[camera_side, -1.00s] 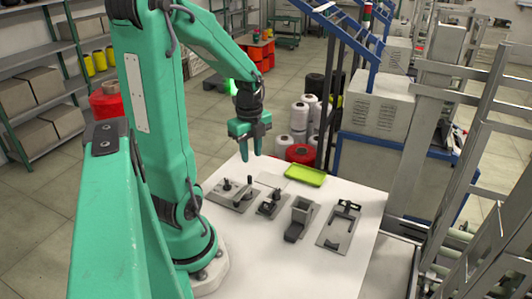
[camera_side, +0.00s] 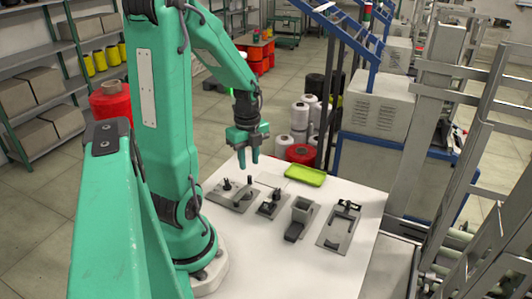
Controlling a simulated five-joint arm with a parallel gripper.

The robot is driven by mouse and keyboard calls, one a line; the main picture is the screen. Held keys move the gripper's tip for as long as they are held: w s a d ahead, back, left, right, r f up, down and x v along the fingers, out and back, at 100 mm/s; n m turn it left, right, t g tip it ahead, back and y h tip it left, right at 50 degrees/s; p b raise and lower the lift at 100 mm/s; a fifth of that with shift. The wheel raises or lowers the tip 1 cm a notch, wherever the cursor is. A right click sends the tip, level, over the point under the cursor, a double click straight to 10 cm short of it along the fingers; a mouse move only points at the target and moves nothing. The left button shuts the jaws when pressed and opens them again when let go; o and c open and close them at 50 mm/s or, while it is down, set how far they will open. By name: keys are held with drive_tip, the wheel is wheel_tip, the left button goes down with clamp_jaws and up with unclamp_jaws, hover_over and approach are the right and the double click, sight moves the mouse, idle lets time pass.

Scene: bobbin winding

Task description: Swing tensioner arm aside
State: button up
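My gripper (camera_side: 249,164) points down above the back left part of the white table, with its two teal fingers apart and nothing between them. Below it lies a grey plate (camera_side: 232,199) with small dark posts and a thin dark lever (camera_side: 244,187), which may be the tensioner arm; it is too small to tell surely. My fingertips look to be above this lever, and I see no contact. To its right is a smaller plate (camera_side: 266,210) with a dark round mechanism (camera_side: 274,200).
A grey box fixture (camera_side: 302,210) with a dark chute and a flat plate with a dark bracket (camera_side: 340,231) stand further right. A lime green tray (camera_side: 305,175) lies behind. The white table (camera_side: 280,270) is bare at the front. A metal frame rises beyond its right edge.

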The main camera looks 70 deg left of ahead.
sight(250, 176)
drive_tip(key=shift+f, duration=2.7)
drive_tip(key=shift+r, duration=0.1)
drive_tip(key=c, duration=0.6)
drive_tip(key=shift+o, duration=0.2)
drive_tip(key=shift+w+d, duration=0.1)
drive_tip(key=shift+d, duration=0.15)
drive_tip(key=shift+w+d, duration=0.35)
drive_tip(key=shift+d, duration=0.15)
drive_tip(key=shift+w+d, duration=0.1)
drive_tip(key=shift+d, duration=0.1)
drive_tip(key=shift+w+d, duration=0.25)
drive_tip(key=shift+d, duration=0.4)
